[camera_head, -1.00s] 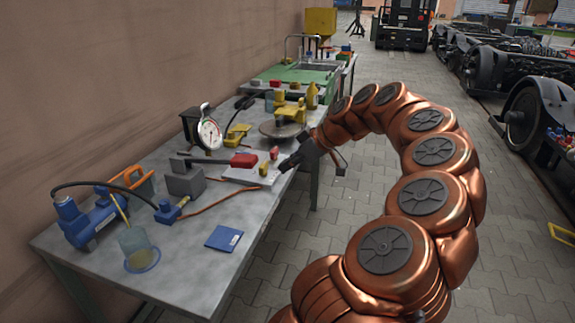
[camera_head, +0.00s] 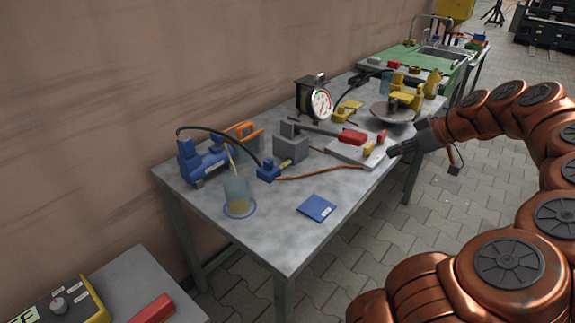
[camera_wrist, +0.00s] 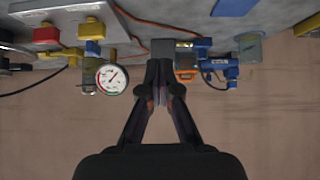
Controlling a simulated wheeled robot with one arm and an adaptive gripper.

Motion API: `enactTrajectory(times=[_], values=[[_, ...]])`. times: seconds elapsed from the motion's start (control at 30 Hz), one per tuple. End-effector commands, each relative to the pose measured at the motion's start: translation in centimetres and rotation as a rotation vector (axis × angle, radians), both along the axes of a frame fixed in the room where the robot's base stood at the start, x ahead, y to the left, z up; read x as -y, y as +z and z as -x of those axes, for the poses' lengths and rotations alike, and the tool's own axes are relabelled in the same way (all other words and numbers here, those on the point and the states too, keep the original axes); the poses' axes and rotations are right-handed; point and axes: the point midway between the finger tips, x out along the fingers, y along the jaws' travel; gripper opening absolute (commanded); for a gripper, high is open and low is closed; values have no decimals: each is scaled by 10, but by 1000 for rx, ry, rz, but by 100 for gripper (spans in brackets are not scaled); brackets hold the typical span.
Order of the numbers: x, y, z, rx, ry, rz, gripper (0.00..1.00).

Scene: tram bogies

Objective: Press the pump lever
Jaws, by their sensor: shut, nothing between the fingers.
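A blue pump unit (camera_head: 203,160) with a black hose stands at the left of the grey bench. The wrist view also shows the blue pump (camera_wrist: 222,68). A dark grey bar with a red grip (camera_head: 352,137) runs right from a grey block (camera_head: 290,148). I cannot tell whether this bar or a part of the blue unit is the pump lever. My gripper (camera_head: 392,152) is shut and empty by the light plate's right end, right of the red grip and apart from the pump. In the wrist view, my gripper's fingers (camera_wrist: 159,75) are together, with the grey block (camera_wrist: 163,48) beyond.
A dial gauge (camera_head: 321,103), a round metal dish (camera_head: 392,112) and yellow fittings stand at the back. A beaker (camera_head: 237,192) and a blue card (camera_head: 317,207) lie toward the front. A red cable (camera_head: 325,172) crosses the bench. Tiled floor lies to the right.

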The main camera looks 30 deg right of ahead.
Motion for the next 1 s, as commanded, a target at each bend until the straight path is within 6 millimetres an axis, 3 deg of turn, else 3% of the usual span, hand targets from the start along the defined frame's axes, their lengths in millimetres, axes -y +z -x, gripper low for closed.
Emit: enactTrajectory(times=[0.37, 1.0], values=[[0, 10, -2, -5, -1, 3, 0], [-17, 123, -38, -99, 5, 36, 0]])
